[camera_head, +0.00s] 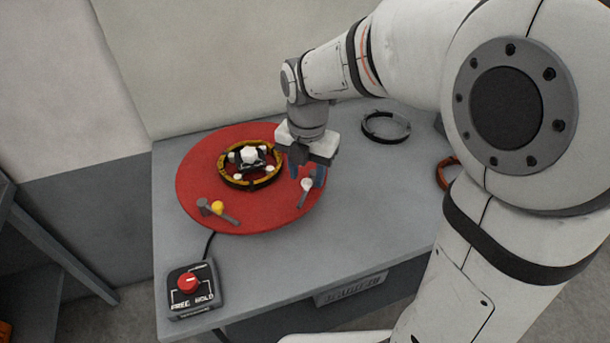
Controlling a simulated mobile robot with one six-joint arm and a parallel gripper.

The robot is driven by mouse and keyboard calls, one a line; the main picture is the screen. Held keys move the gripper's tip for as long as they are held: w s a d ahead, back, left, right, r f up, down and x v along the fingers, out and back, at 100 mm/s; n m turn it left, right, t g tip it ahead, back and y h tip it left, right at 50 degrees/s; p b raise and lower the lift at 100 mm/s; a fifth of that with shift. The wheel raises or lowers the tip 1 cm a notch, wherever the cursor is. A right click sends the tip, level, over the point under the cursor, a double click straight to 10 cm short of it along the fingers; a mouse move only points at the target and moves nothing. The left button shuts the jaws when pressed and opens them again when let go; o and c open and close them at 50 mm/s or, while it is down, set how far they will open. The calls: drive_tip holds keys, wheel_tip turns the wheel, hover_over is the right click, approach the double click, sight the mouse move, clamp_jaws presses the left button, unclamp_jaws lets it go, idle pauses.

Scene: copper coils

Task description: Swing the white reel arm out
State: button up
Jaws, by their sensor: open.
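The red round turntable (260,219) lies on the grey table. A small arm with a white end (306,184), which looks like the white reel arm, lies near its right edge, with a thin stem pointing down. A similar arm with a yellow knob (217,207) lies at the front left of the turntable. A black and yellow ring (229,177) with a white hub (250,155) sits in the middle.
A control box (190,287) with a red knob stands at the table's front left corner, its cable running to the turntable. A dark ring (386,127) lies at the back right, and an orange ring (444,172) is partly hidden by my arm. The front middle tabletop (300,255) is clear.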

sight(307, 183)
wheel_tip(307, 183, up, 6)
drive_tip(key=shift+s+r, duration=0.1)
drive_tip(key=shift+r, duration=0.1)
idle(0.4)
drive_tip(key=s+d+f+m+t, duration=0.1)
drive_tip(key=s+d+m, duration=0.5)
drive_tip(key=m, duration=0.9)
drive_tip(key=s+d+f+m+t, duration=0.1)
drive_tip(key=s+d+m, duration=0.5)
drive_tip(key=m, duration=0.9)
drive_tip(key=shift+d+f+m+t, duration=0.3)
drive_tip(key=shift+d+f, duration=0.3)
drive_tip(key=shift+f, duration=0.3)
drive_tip(key=shift+c, duration=0.7)
